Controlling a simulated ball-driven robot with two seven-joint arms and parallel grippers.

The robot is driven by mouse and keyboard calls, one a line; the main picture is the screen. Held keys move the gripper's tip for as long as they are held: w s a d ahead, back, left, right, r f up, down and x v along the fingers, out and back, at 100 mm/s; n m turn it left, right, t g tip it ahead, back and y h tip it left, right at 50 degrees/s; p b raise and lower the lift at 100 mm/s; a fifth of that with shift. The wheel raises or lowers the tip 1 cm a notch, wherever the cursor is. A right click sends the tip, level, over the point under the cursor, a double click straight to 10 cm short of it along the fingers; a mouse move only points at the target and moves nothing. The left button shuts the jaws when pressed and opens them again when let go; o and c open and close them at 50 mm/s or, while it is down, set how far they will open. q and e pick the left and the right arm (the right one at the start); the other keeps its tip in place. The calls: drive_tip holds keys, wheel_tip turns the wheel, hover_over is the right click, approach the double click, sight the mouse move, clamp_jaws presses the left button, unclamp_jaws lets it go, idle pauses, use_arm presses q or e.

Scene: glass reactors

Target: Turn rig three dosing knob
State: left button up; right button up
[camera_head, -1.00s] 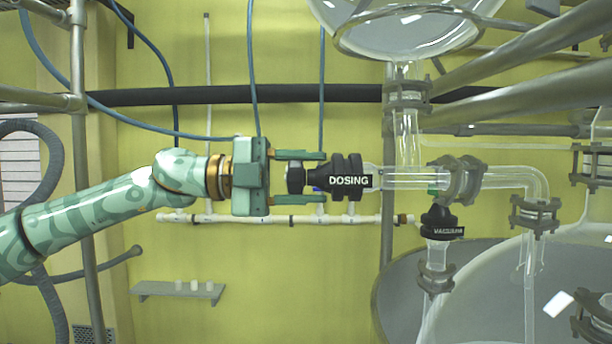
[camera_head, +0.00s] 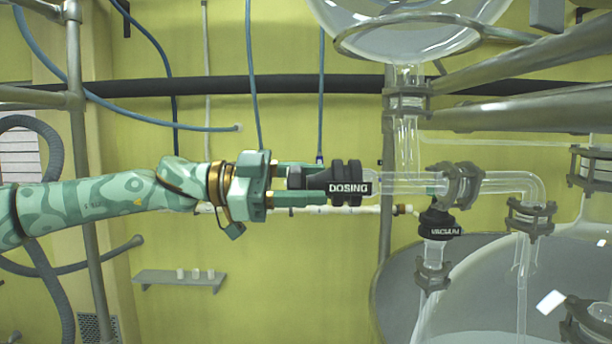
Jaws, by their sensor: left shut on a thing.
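The black dosing knob (camera_head: 347,177), with a white DOSING label, sits on the left end of a horizontal glass tube (camera_head: 405,183). My left gripper (camera_head: 300,184) comes in from the left in line with it. Its two green fingers lie above and below the knob's narrower left end, and it is shut on that end. The gripper body is rolled about its long axis. My right gripper is not in view.
A black vacuum knob (camera_head: 438,224) stands just below the glass tube to the right. A large glass vessel (camera_head: 420,25) hangs above. Metal bars (camera_head: 530,55) cross the upper right. A small wall shelf (camera_head: 180,279) is at lower left.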

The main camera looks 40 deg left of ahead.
use_arm(q)
drive_tip(key=shift+f+n, duration=0.1)
drive_tip(key=shift+n, duration=0.5)
drive_tip(key=o, duration=1)
drive_tip(key=shift+s+a, duration=0.3)
drive_tip(key=shift+a, duration=0.15)
drive_tip(key=b+v, duration=0.5)
drive_tip(key=v, duration=1)
drive_tip(key=shift+s, duration=0.15)
drive_tip(key=shift+a, duration=0.1)
